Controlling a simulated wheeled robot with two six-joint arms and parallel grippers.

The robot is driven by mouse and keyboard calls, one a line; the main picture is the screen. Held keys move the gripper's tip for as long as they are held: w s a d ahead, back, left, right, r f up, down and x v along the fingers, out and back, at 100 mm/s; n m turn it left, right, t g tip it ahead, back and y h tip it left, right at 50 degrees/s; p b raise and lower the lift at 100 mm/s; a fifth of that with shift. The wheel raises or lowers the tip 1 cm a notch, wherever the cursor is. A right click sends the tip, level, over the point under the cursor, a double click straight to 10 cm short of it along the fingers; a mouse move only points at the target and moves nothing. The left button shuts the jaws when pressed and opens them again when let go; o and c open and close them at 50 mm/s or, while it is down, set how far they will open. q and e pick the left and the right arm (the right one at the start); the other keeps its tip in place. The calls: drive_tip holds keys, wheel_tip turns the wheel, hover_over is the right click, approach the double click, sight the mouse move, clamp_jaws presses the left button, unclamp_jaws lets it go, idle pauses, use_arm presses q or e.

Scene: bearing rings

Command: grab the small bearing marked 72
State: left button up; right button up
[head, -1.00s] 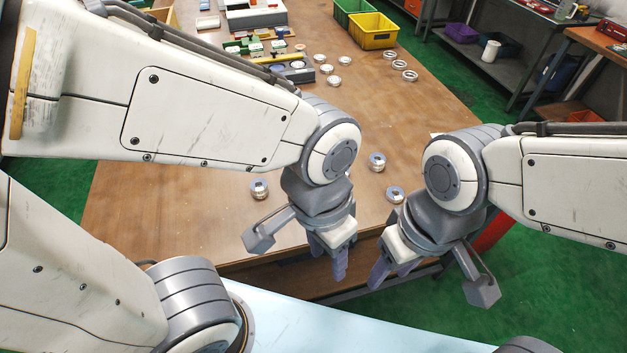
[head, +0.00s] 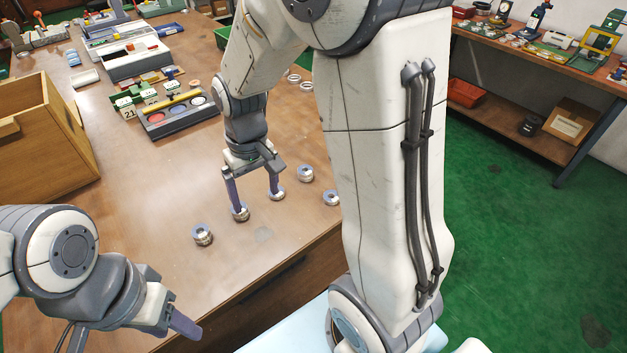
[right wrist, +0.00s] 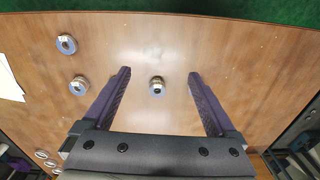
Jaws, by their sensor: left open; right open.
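Several small silver bearings stand on the brown table in the head view: one at the front left (head: 203,235), one (head: 240,213) at my right gripper's left fingertip, one (head: 277,194) at its right fingertip, and two farther right (head: 305,173) (head: 332,198). No mark 72 is legible. My right gripper (head: 257,201) is open, pointing down at the table. In the right wrist view, a bearing (right wrist: 157,86) shows between its open, empty fingers; two more bearings (right wrist: 66,44) (right wrist: 78,85) lie to the left. My left gripper (head: 178,317) is open and empty at the lower left, near the table's front edge.
A wooden box (head: 40,145) stands at the left. A tray with coloured discs (head: 170,117) and number blocks (head: 127,107) are behind the right gripper. White rings (head: 294,78) lie at the back. A white paper (right wrist: 8,80) lies at the wrist view's left.

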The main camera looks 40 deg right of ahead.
drive_tip(key=w+d+f+m, duration=0.1)
drive_tip(key=d+f+m, duration=0.1)
drive_tip(key=d, duration=0.5)
drive_tip(key=w+d+f+m+p, duration=0.1)
drive_tip(key=d+f+m, duration=0.1)
drive_tip(key=d+f, duration=0.3)
drive_tip(key=w+d+f+m, duration=0.1)
drive_tip(key=d+f, duration=0.3)
drive_tip(key=d, duration=0.6)
drive_tip(key=shift+w+d+f+m+p, duration=0.15)
drive_tip(key=shift+d+m+p, duration=0.25)
drive_tip(key=shift+m, duration=0.1)
drive_tip(key=shift+f+p, duration=0.65)
drive_tip(key=shift+f, duration=2.45)
clamp_jaws()
drive_tip(key=shift+r, duration=0.1)
